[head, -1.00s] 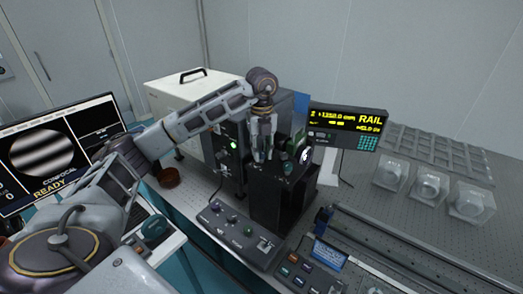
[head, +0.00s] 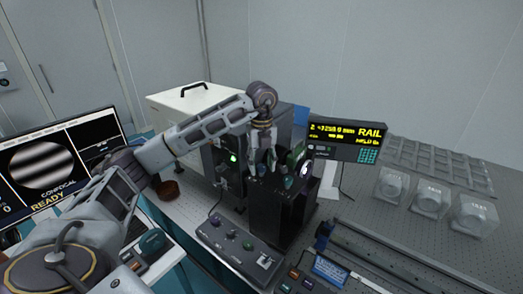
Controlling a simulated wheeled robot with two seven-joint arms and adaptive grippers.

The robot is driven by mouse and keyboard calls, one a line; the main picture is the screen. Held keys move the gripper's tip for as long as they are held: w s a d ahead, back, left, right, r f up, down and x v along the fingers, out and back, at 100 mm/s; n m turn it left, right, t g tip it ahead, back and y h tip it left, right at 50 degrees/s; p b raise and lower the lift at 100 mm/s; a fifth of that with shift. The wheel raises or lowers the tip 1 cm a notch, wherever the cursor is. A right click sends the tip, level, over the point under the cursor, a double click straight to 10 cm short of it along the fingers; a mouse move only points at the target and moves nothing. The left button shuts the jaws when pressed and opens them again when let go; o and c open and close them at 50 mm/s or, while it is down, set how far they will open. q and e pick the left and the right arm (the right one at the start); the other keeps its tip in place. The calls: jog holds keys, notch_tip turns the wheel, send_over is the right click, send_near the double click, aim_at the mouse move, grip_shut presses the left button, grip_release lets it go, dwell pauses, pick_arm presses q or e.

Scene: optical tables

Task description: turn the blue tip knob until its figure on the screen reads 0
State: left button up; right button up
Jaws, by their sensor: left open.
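My left gripper (head: 262,171) points down, open, with its fingertips just over the left part of the top of a black box (head: 278,214). A small teal-blue knob (head: 288,182) stands on that top, just right of the fingers; I cannot tell whether it is the blue tip knob. Another small teal part shows low between the fingers, partly hidden. A screen (head: 346,138) behind the box shows yellow writing with RAIL and a Z line; its small figures are too blurred to read surely. My right gripper is not in view.
A control panel (head: 232,243) with purple and green knobs lies in front of the box. A dark rail (head: 400,254) runs to the right. Several clear-covered pieces (head: 430,201) stand at right. A monitor (head: 50,163) at left shows fringes and READY.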

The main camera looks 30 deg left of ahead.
aim_at(261, 166)
pick_arm(q)
notch_tip(261, 166, up, 12)
jog(key=shift+f, duration=0.15)
dwell(1.2)
dwell(0.9)
